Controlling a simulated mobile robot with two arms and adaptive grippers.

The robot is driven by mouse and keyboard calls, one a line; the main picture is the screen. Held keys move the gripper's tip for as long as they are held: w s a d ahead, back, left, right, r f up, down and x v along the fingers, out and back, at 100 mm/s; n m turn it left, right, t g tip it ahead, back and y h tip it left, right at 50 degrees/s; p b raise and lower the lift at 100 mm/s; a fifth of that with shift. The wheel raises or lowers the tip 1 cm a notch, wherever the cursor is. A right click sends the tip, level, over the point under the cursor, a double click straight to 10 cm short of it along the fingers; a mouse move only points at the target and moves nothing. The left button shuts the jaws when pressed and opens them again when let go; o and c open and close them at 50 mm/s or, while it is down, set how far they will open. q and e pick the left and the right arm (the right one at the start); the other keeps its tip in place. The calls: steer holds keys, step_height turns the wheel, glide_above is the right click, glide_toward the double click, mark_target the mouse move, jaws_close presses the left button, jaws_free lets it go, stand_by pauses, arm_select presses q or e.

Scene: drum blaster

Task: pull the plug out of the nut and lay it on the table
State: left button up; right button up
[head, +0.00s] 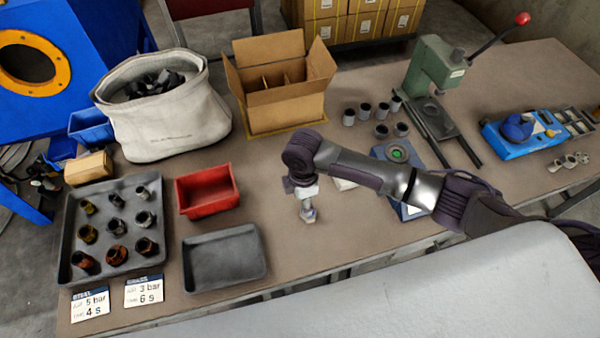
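My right gripper (306,192) points down over the bare middle of the table. A small grey metal part (308,214) shows directly below its fingertips. It may be the nut or the plug; it is too small to tell which, or whether the fingers are shut on it. A dark shape at the far left edge (42,178) looks like my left gripper; its fingers cannot be made out. Several metal fittings (116,254) stand in a grey tray (66,230) at the left, some brassy or rusty, some dark.
An empty dark tray (224,262) and a red bin (207,191) lie left of the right gripper. Behind are a white sack (165,125), a cardboard box (283,110) and several dark cups (365,112). A green press (433,68) stands at the back right.

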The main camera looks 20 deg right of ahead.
steer(key=shift+w+d+r, duration=0.35)
steer(key=shift+w+d, duration=0.25)
steer(key=shift+w, duration=0.05)
steer(key=shift+w+d+n, duration=0.1)
steer(key=shift+n, duration=0.2)
steer(key=shift+s+f+b, duration=0.2)
steer(key=shift+f+b, duration=0.3)
steer(key=shift+b, duration=0.1)
steer(key=shift+s+f+b, duration=0.15)
steer(key=shift+f+b, duration=0.3)
steer(key=shift+b, duration=0.15)
step_height(320, 180, down, 5)
steer(key=b, duration=0.4)
steer(key=shift+d+r+b, duration=0.15)
steer(key=shift+b, duration=0.25)
steer(key=shift+f+b, duration=0.5)
steer(key=shift+b, duration=0.1)
arm_select(q)
step_height(320, 180, down, 8)
steer(key=s, duration=0.1)
steer(key=shift+s+a+f, duration=0.2)
steer(key=shift+s+a, duration=0.1)
steer(key=shift+s, duration=0.05)
